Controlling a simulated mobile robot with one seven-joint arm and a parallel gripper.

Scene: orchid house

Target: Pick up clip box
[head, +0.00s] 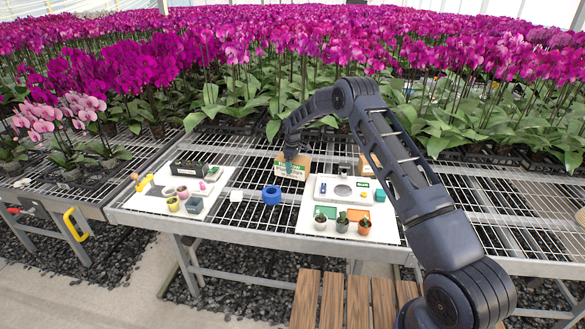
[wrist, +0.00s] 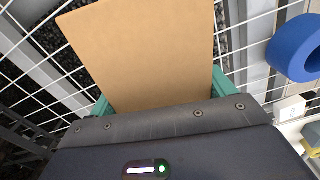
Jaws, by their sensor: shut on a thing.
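The clip box (head: 293,171) is a brown cardboard box with a green and white label, at the middle of the mesh bench. My gripper (head: 291,154) comes down on it from above and is shut on it. In the wrist view the plain brown face of the clip box (wrist: 150,50) fills the middle, with a teal finger of my gripper (wrist: 160,98) on each side. The fingertips are mostly hidden. I cannot tell whether the box touches the mesh.
A white board (head: 150,203) with small pots and a black box lies at left. Another board (head: 307,222) with three potted plants and a grey tray lies at right. Orchids crowd behind.

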